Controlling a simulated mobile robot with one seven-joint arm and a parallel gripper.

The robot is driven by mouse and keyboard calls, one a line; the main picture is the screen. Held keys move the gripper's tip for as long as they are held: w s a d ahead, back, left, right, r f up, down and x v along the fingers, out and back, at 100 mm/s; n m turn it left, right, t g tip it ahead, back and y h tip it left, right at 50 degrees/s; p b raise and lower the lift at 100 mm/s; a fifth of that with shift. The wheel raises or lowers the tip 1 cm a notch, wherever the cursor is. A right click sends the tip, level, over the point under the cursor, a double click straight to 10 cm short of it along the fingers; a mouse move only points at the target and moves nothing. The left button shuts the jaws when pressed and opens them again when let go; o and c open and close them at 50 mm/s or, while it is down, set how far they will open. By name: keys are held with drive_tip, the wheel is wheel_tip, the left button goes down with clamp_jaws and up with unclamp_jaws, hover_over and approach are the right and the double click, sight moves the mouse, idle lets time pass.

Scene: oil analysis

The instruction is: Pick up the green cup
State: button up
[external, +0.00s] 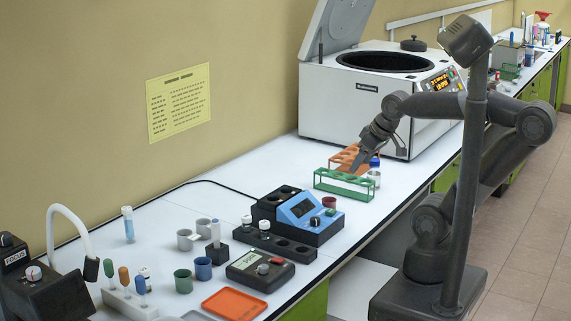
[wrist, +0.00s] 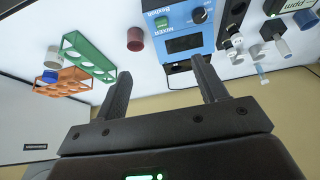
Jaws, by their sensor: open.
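The green cup (external: 183,281) stands upright on the white bench in the lower left of the external view, just left of a blue cup (external: 203,268). My gripper (external: 359,164) is far from it, above the bench near the orange and green racks. In the wrist view my gripper (wrist: 161,66) is open, with nothing between its two dark fingers. I cannot clearly make out the green cup in the wrist view.
The blue mixer (external: 308,213), a black meter (external: 260,270) and a black vial block (external: 275,242) stand between my gripper and the cup. An orange tray (external: 234,304) lies right of the cup. A green rack (external: 344,185) and white centrifuge (external: 350,105) are near my gripper.

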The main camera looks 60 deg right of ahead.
drive_tip(key=w+a+r+n+g, duration=0.1)
drive_tip(key=w+a+r, duration=0.3)
drive_tip(key=w+a, duration=0.55)
drive_tip(key=n+g, duration=0.3)
hover_over(183, 276)
drive_tip(key=s+a, duration=0.2)
drive_tip(key=s, duration=0.1)
drive_tip(key=shift+y, duration=0.3)
drive_tip(key=f, duration=1.9)
drive_tip(key=shift+w+d, duration=0.15)
drive_tip(key=shift+d, duration=0.1)
drive_tip(key=f, duration=0.2)
drive_tip(key=w+f, duration=0.1)
drive_tip(key=f, duration=0.2)
drive_tip(key=shift+w+f, duration=0.1)
drive_tip(key=shift+f, duration=0.2)
